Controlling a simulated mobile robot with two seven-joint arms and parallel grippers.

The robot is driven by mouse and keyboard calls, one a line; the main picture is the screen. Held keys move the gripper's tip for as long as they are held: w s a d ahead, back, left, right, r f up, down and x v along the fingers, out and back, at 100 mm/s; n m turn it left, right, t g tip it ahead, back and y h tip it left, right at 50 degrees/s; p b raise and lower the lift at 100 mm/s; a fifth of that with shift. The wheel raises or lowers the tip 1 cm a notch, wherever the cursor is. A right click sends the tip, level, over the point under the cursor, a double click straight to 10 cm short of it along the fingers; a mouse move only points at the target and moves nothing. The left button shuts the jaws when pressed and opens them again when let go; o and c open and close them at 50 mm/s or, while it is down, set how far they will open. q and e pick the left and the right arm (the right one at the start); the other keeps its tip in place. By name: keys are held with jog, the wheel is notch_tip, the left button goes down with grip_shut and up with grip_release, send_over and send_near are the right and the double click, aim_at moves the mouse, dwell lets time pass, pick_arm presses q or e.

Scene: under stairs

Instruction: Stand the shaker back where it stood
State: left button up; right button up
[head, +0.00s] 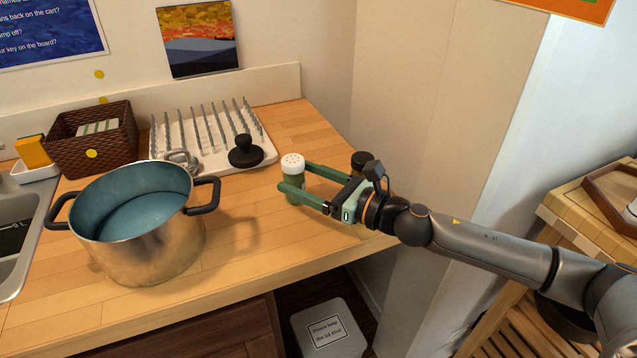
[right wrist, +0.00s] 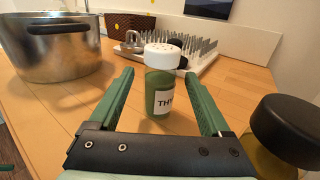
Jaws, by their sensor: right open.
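The shaker (head: 293,178) is a small green jar with a white perforated cap, upright on the wooden counter near its right side. In the right wrist view the shaker (right wrist: 161,82) shows a white label reading "THY". My right gripper (head: 294,177) is open, with its green fingers on either side of the shaker. In the right wrist view the gripper (right wrist: 160,92) has gaps between both fingers and the jar. My left gripper is not in view.
A dark-capped jar (right wrist: 290,130) stands close beside my right gripper. A steel pot (head: 150,240) stands on the left of the counter (head: 250,255). A white drying rack (head: 205,160) with a black knobbed object (head: 245,153) and a wicker basket (head: 92,150) are behind.

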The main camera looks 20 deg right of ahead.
jog(key=shift+s+d, duration=0.2)
jog(key=b+v, duration=0.3)
jog(key=v, duration=0.2)
jog(key=shift+s+d+f, duration=0.15)
jog(key=shift+s, duration=0.2)
jog(key=shift+s+d+b, duration=0.4)
jog(key=shift+s+d, duration=0.3)
jog(key=shift+s, duration=0.1)
jog(key=shift+s+d+b, duration=0.1)
jog(key=shift+s+b, duration=0.15)
jog(key=shift+b, duration=0.2)
jog(key=shift+s+d, duration=0.25)
jog(key=shift+s, duration=0.15)
jog(key=shift+s+d+b, duration=0.35)
jog(key=shift+s+d, duration=0.05)
jog(key=shift+s, duration=0.1)
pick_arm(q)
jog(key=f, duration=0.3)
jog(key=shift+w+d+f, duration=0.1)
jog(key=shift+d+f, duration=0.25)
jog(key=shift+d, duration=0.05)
pick_arm(e)
jog(key=shift+s+d+r, duration=0.2)
jog(key=shift+s, duration=0.1)
